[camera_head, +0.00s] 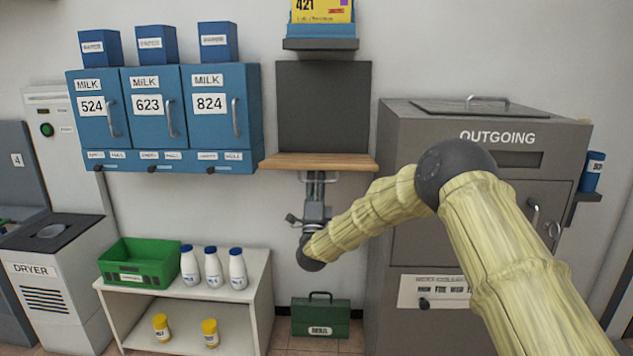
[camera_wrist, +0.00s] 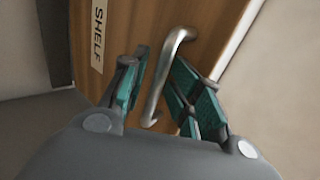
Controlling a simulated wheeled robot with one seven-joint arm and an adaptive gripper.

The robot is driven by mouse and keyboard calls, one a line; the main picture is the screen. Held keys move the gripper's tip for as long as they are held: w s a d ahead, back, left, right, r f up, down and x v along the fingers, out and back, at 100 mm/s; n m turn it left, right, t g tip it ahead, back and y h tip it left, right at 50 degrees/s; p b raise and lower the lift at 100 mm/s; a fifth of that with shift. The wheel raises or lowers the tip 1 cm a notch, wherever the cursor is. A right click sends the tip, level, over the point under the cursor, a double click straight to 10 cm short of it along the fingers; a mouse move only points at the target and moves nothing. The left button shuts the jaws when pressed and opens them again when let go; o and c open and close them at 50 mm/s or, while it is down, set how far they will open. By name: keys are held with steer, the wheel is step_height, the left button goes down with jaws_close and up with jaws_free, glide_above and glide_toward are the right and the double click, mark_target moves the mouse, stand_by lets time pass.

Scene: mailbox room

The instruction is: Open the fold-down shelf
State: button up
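The fold-down shelf (camera_head: 288,161) is a wooden board standing out about level from the wall, below a dark panel (camera_head: 322,105). In the wrist view I see its brown wooden face (camera_wrist: 125,20) with a "SHELF" label (camera_wrist: 98,35) and a curved metal handle (camera_wrist: 163,75). My gripper (camera_head: 316,180) is just under the shelf, pointing up at its underside. In the wrist view my gripper (camera_wrist: 160,72) has its teal-padded fingers on either side of the handle, with gaps showing, so it looks open around it. The fingertips' depth against the handle is hard to judge.
Blue milk boxes (camera_head: 162,117) hang at the left. A white rack (camera_head: 260,290) with a green crate (camera_head: 140,262) and bottles stands below. A green case (camera_head: 320,317) is on the floor. The grey outgoing mailbox (camera_head: 400,150) stands close at the right. A small ledge (camera_head: 320,44) is above.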

steer(key=v, duration=1.2)
steer(key=shift+c, duration=0.5)
